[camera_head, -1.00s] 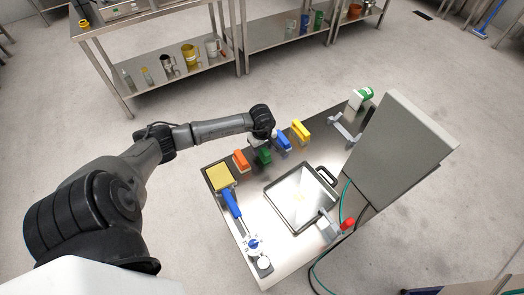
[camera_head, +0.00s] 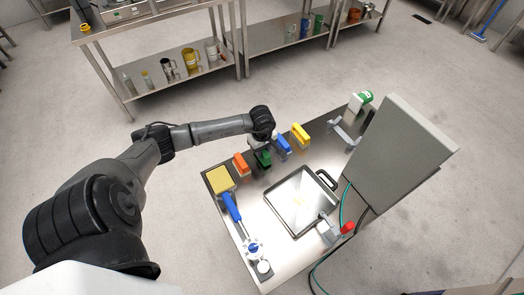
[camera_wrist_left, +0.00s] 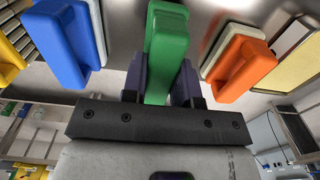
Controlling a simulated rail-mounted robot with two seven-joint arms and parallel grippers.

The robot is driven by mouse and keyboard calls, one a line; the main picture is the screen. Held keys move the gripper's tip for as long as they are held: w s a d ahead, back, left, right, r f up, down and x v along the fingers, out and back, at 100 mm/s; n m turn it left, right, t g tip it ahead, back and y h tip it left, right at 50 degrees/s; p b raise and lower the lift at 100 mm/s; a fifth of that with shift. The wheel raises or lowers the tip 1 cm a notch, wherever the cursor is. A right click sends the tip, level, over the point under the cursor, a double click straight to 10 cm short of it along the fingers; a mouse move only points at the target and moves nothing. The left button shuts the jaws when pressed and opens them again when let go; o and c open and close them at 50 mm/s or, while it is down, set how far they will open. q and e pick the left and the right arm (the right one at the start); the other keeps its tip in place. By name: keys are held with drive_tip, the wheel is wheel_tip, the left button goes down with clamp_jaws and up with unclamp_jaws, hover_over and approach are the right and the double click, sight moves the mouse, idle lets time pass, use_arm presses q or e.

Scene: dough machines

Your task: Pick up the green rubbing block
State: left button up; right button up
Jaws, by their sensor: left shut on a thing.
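The green rubbing block (camera_head: 263,158) is at the left end of the metal table, between the orange block (camera_head: 240,162) and the blue block (camera_head: 283,145). In the left wrist view the green block (camera_wrist_left: 166,50) stands between the two fingers of my left gripper (camera_wrist_left: 163,80), which is shut on it. In the head view my left gripper (camera_head: 262,146) is partly hidden behind its own wrist and comes down from above. I cannot tell whether the block is clear of the table. My right gripper is not in view.
A yellow block (camera_head: 301,134) stands beyond the blue one. A tray with a black handle (camera_head: 300,200) lies mid-table. A yellow sponge-like pad (camera_head: 220,179) and a blue-handled tool (camera_head: 231,206) lie at the left edge. A large grey panel (camera_head: 402,152) rises at the right.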

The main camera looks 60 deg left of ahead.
use_arm(q)
wheel_tip(320, 180, up, 3)
drive_tip(key=shift+r, duration=0.2)
drive_tip(key=w+d+r, duration=0.6)
drive_tip(key=w+d, duration=0.1)
drive_tip(key=d, duration=0.2)
drive_tip(key=shift+r, duration=0.25)
drive_tip(key=shift+w, duration=0.1)
